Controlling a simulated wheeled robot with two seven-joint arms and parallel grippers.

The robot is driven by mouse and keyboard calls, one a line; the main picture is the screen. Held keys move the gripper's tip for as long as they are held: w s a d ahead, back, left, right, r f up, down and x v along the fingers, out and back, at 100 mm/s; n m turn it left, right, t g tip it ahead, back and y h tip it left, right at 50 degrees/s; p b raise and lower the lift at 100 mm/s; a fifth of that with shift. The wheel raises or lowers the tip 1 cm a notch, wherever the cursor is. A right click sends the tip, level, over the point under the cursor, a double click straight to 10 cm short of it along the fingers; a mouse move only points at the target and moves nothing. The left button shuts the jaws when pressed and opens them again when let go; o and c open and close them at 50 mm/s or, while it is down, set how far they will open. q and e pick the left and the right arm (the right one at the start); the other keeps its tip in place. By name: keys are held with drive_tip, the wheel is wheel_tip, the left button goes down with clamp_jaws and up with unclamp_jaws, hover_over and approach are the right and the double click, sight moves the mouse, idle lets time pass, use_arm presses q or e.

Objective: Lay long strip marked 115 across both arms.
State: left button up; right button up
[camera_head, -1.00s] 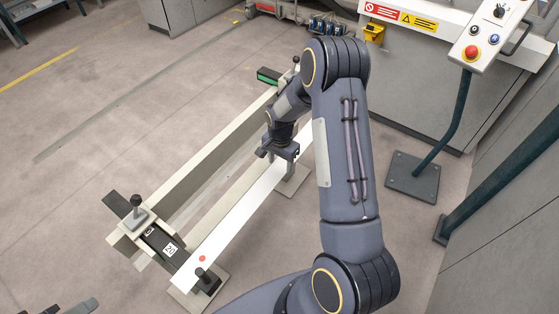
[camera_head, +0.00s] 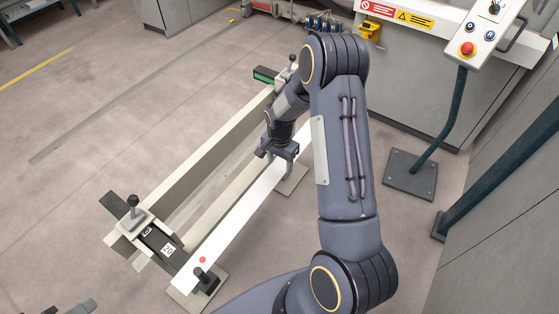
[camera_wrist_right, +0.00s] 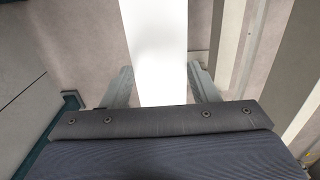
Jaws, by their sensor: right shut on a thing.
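A long white strip (camera_head: 232,214) with a red dot near its close end runs diagonally in the head view; no 115 mark is readable. My right gripper (camera_head: 278,153) is shut on the strip towards its far end. In the wrist view, its fingers stand on either side of the strip (camera_wrist_right: 157,50). The near dark arm (camera_head: 158,240) carries a label reading 20, and the strip's close end lies by its black post. The far arm (camera_head: 264,76) has a green face. I cannot tell whether the strip touches the arms. Dark grey shapes at the bottom left edge may be my left gripper.
A pale beam (camera_head: 200,165) links the two arms, left of the strip. A control pedestal (camera_head: 409,174) with a red button stands at the right, before a grey machine cabinet (camera_head: 430,85). The floor at the left is mostly clear.

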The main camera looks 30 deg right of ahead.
sight(280, 167)
drive_tip(key=o, duration=1.4)
wheel_tip(280, 167, up, 8)
drive_tip(key=shift+f+b, duration=0.1)
drive_tip(key=shift+b, duration=0.3)
